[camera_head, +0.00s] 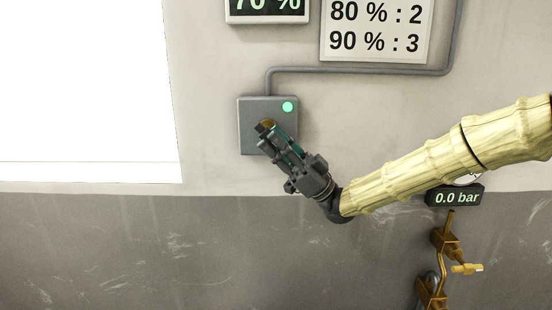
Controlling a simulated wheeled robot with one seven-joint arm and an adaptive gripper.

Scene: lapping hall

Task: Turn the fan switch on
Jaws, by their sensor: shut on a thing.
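The fan switch is a grey box (254,112) on the wall, with a lit green lamp (288,107) at its upper right. My gripper (268,131) reaches up from the lower right and covers the lower right part of the box. Its fingers are shut on the knob. Most of the knob is hidden by the fingers, so its exact setting cannot be told.
A grey conduit (350,70) runs from the box to the right and up. Above are a display reading 70 % (266,8) and a sign (376,30). A 0.0 bar display (455,198) and brass pipework (445,243) are at the lower right. A bright white panel (80,90) fills the left.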

